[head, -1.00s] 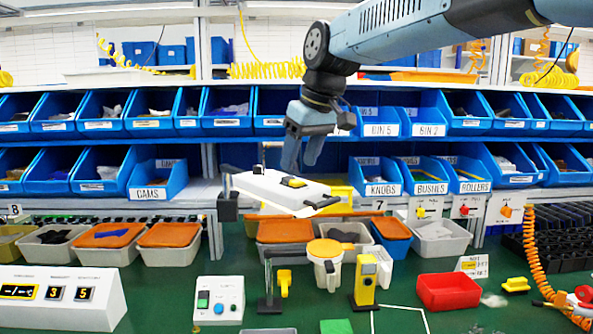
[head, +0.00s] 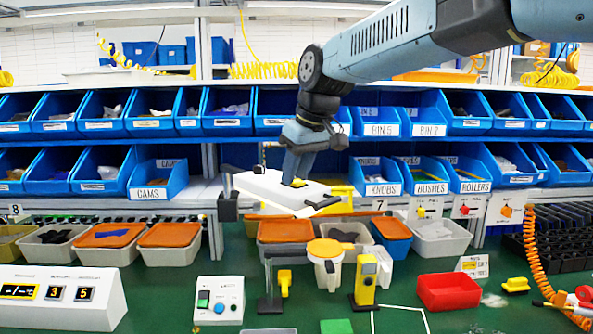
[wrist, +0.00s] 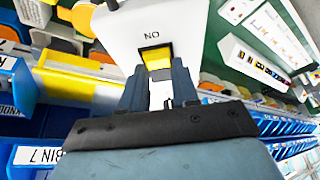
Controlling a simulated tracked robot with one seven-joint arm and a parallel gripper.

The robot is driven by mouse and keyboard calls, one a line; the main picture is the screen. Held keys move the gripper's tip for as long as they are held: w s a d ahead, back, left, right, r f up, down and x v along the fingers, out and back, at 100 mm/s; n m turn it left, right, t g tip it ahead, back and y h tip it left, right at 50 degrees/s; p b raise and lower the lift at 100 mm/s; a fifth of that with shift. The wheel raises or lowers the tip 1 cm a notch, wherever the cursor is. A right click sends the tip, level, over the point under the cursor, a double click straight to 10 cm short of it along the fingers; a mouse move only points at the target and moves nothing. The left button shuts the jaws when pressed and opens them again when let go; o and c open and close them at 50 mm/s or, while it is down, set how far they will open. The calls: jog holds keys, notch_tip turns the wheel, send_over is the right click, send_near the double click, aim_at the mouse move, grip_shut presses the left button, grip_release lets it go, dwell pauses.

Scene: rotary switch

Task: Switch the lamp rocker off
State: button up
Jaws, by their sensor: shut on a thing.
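The lamp switch is a white box (head: 262,187) raised on a stand in the middle of the head view. Its yellow rocker (wrist: 156,55) sits in a dark slot in the wrist view, beside lettering that reads "ON" upside down. My gripper (head: 293,181) reaches down onto the box top at the rocker. In the wrist view my gripper (wrist: 159,72) has its two fingers at the rocker's near edge, shut on it. The fingers hide part of the rocker, so I cannot tell its tilt.
Blue bins (head: 382,178) line the shelf behind the switch. Below stand a yellow post (head: 365,280), a white button box (head: 219,300) and a red tray (head: 448,291) on the green bench. A black clamp (head: 228,206) stands at the box's left end.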

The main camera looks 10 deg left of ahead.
aim_at(297, 181)
grip_shut()
jog(key=shift+w+a+r+g+h, duration=0.15)
jog(key=shift+a+g+h, duration=0.1)
jog(key=shift+g+h, duration=0.35)
jog(key=shift+w+a+f+g+h, duration=0.1)
jog(key=shift+a+g+h, duration=0.1)
jog(key=shift+g+h, duration=0.35)
jog(key=o, duration=0.6)
grip_release()
jog(key=shift+r, duration=0.15)
notch_tip(297, 181, up, 13)
jog(key=d, duration=0.1)
jog(key=shift+s+r, duration=0.2)
jog(key=shift+s, duration=0.2)
